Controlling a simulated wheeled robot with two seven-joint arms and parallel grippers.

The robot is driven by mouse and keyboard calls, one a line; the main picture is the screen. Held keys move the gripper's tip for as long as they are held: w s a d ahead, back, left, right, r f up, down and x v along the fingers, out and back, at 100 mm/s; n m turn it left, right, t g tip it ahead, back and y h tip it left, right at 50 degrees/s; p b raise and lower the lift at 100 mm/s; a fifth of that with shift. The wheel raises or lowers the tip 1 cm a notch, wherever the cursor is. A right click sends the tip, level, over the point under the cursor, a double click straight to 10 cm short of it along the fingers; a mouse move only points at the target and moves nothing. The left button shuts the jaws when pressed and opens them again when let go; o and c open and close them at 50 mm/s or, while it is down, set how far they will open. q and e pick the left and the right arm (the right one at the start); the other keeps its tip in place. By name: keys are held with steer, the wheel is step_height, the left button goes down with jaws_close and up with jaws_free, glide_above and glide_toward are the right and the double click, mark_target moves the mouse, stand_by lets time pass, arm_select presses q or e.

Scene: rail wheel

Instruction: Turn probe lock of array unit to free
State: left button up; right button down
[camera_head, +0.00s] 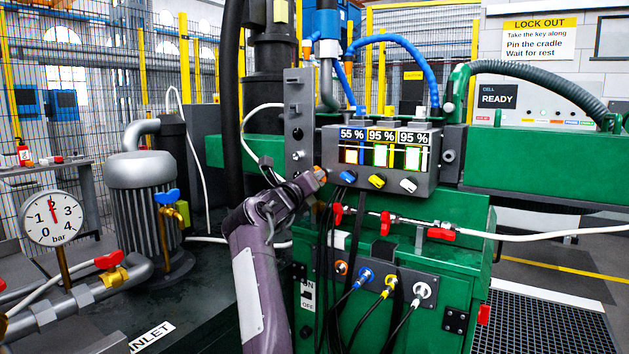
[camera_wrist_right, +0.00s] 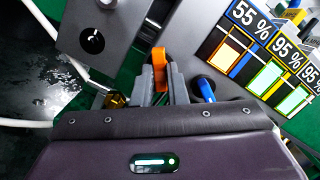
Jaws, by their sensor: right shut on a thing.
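The grey array unit (camera_head: 381,155) stands on the green machine, with three lit displays reading 55 %, 95 % and 95 %. Below them are blue (camera_head: 347,177), yellow (camera_head: 376,181) and white (camera_head: 408,185) knobs. My right gripper (camera_head: 314,179) is at the unit's lower left. It is shut on an orange knob (camera_wrist_right: 161,68), whose tip shows between the fingers (camera_wrist_right: 161,82) in the right wrist view. The blue knob (camera_wrist_right: 205,90) is just right of the fingers there. The knob's base and any lock marking are hidden. My left gripper is not in view.
An upright grey plate (camera_head: 298,120) is close to my right gripper. Dark hanging cables run down beside my right forearm. Red-handled valves (camera_head: 388,219) and a socket panel (camera_head: 375,280) with plugged cables are below. A pressure gauge (camera_head: 53,217) and motor (camera_head: 146,200) stand left.

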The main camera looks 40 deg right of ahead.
steer(key=m, duration=0.3)
steer(key=shift+f+g, duration=0.25)
steer(key=shift+g, duration=0.05)
steer(key=m+g+b, duration=0.1)
steer(key=m, duration=0.4)
steer(key=shift+w+h, duration=0.15)
steer(key=shift+h, duration=0.25)
steer(key=c, duration=1.3)
jaws_free()
steer(key=shift+r, duration=0.15)
steer(key=b+v, duration=0.4)
steer(key=b, duration=0.1)
steer(key=r+b+v, duration=0.1)
steer(key=b+v, duration=0.1)
steer(key=v, duration=0.1)
steer(key=shift+a, duration=0.1)
